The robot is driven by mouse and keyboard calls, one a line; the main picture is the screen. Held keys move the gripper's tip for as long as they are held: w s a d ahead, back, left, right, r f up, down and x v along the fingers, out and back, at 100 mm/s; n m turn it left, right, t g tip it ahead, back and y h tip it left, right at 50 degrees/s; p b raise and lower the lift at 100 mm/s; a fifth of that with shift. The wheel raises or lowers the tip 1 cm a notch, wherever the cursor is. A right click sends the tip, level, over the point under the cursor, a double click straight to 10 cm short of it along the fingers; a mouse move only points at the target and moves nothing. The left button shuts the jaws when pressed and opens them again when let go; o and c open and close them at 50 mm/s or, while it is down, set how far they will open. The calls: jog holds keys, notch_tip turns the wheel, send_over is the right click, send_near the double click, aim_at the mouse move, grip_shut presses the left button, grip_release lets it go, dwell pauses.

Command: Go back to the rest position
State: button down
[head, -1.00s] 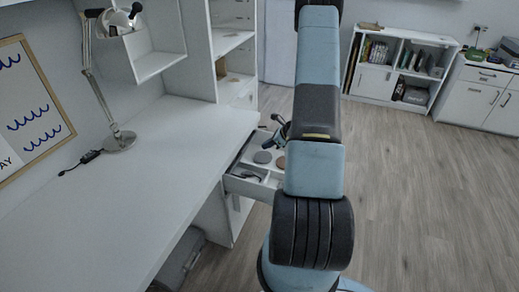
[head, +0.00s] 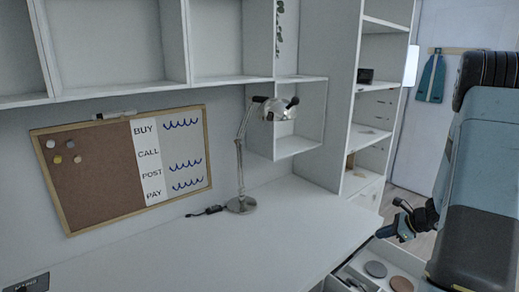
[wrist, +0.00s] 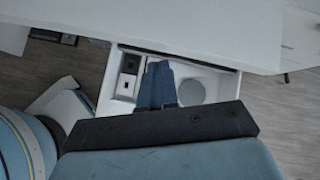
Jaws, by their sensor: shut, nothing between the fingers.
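My gripper (head: 388,231) is at the right in the head view, above the open drawer, beside the desk's right end. In the wrist view its two blue fingers (wrist: 158,68) are together and hold nothing. They point over the open white drawer (wrist: 225,88), and I cannot tell how high above it they are. My arm fills the right edge of the head view.
The drawer (head: 411,262) holds a grey disc (head: 375,269) and a brown disc (head: 401,284). The white desk (head: 290,235) carries a lamp (head: 241,203). A pinboard (head: 95,170) leans at the back, and shelves (head: 378,100) stand behind. The desk's middle is clear.

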jog(key=s+a+r+n+g, duration=0.1)
jog(key=s+a+r+n, duration=0.3)
jog(key=r, duration=0.3)
jog(key=s+a+r+n+g+h, duration=0.1)
jog(key=s+a+r+n, duration=0.1)
jog(key=a+r+n, duration=0.35)
jog(key=s+a+r+n+g, duration=0.1)
jog(key=s+a+r+n, duration=0.15)
jog(key=a+r, duration=0.5)
jog(key=s+a+r+n+t+h, duration=0.1)
jog(key=s+a+r+n+h, duration=0.1)
jog(key=s+r+n, duration=0.4)
jog(key=s+a+r+n+t+h, duration=0.1)
jog(key=s+r+n, duration=0.4)
jog(key=s, duration=0.9)
notch_tip(320, 180, up, 3)
jog(key=shift+a+f+n+h, duration=0.2)
jog(key=shift+a+n+h, duration=0.2)
jog(key=shift+a+h, duration=0.55)
jog(key=shift+d+h, duration=0.15)
jog(key=shift+h, duration=0.1)
